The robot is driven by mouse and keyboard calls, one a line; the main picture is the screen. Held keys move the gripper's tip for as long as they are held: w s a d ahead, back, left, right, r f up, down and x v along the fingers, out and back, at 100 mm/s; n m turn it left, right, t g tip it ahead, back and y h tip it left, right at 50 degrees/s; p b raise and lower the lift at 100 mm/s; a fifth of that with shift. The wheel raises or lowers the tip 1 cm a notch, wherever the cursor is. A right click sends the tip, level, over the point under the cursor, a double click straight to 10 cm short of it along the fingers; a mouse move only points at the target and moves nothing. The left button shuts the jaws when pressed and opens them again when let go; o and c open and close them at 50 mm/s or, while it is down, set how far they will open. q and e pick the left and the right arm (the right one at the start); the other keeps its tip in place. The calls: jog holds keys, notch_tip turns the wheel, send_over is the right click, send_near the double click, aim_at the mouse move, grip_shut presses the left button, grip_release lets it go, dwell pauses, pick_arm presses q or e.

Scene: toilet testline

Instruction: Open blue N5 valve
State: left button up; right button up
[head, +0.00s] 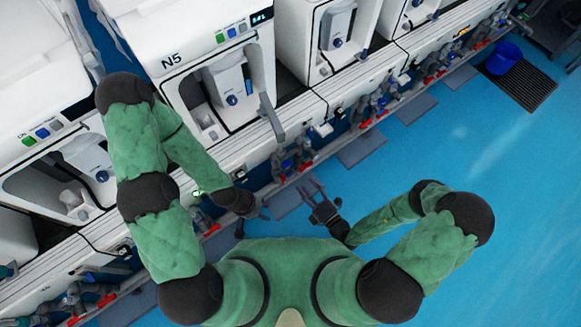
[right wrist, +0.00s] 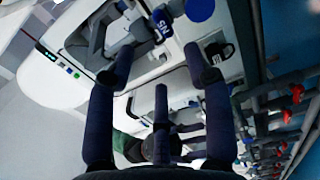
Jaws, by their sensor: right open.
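The white N5 machine (head: 190,62) stands at the upper left of the head view, its label on the top edge. Small blue parts on grey pipe fittings (head: 286,165) show below the machine row; I cannot tell which is the N5 valve. In the right wrist view a blue tag (right wrist: 161,24) with white lettering, seemingly N5, sits on a grey fitting beyond my fingers. My right gripper (head: 316,203) is open and empty, its dark fingers (right wrist: 160,92) spread and apart from the tag. My left gripper (head: 260,210) is low beside the fittings; its fingers are too small to read.
Pipes with red handles (right wrist: 290,105) run along the right of the right wrist view. Similar white machines continue on both sides of N5. A blue bucket (head: 503,58) stands on a dark floor grate (head: 522,84). The blue floor (head: 470,150) at right is clear.

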aim_at(289, 166)
jog(key=shift+b+x, duration=1.3)
jog(key=shift+x, duration=3.9)
grip_shut()
